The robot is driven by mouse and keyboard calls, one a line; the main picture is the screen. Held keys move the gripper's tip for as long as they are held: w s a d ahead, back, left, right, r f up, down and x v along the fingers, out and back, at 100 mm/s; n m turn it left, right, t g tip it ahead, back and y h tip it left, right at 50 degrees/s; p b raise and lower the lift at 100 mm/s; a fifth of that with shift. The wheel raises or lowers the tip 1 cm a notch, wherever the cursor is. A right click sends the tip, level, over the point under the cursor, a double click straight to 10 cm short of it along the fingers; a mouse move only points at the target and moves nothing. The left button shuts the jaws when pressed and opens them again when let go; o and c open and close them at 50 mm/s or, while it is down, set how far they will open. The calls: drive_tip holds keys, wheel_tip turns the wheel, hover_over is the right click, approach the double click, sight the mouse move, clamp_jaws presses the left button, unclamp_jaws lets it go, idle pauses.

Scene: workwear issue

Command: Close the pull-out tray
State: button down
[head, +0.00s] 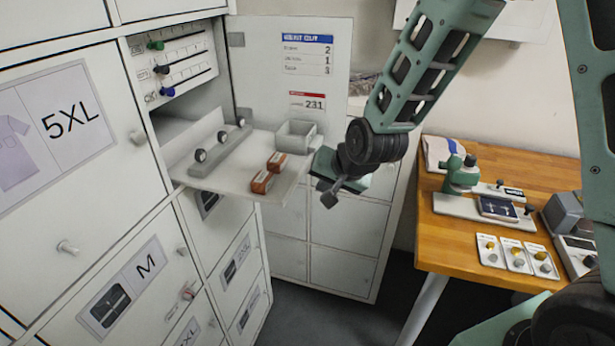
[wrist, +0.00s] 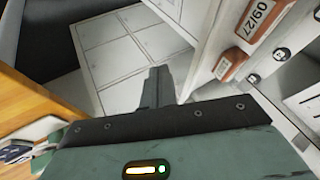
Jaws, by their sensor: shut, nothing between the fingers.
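The pull-out tray (head: 222,181) sticks out of an open compartment in the white locker wall. It carries a grey rail with several round knobs (head: 218,150), two small orange-brown blocks (head: 268,173) and a small open grey box (head: 297,137). In the wrist view the tray (wrist: 215,62) shows at the right with the orange blocks on it. My gripper (head: 330,194) is at the right, front end of the tray, fingers shut and empty. In the wrist view its fingers (wrist: 157,88) are together. I cannot tell whether they touch the tray.
The compartment's door (head: 290,75) stands open behind the tray, with a printed list on it. Several sliders (head: 172,65) are above the tray. A wooden table (head: 460,255) with devices and cards stands at the right. Closed lockers (head: 90,150) fill the left; grey floor lies between.

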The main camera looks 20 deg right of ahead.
drive_tip(key=shift+w+a+p, duration=0.55)
drive_tip(key=shift+w+a, duration=0.05)
drive_tip(key=shift+a, duration=0.2)
drive_tip(key=shift+w+a+p, duration=0.5)
drive_tip(key=shift+w+a, duration=0.1)
drive_tip(key=shift+a, duration=0.2)
drive_tip(key=shift+a, duration=0.1)
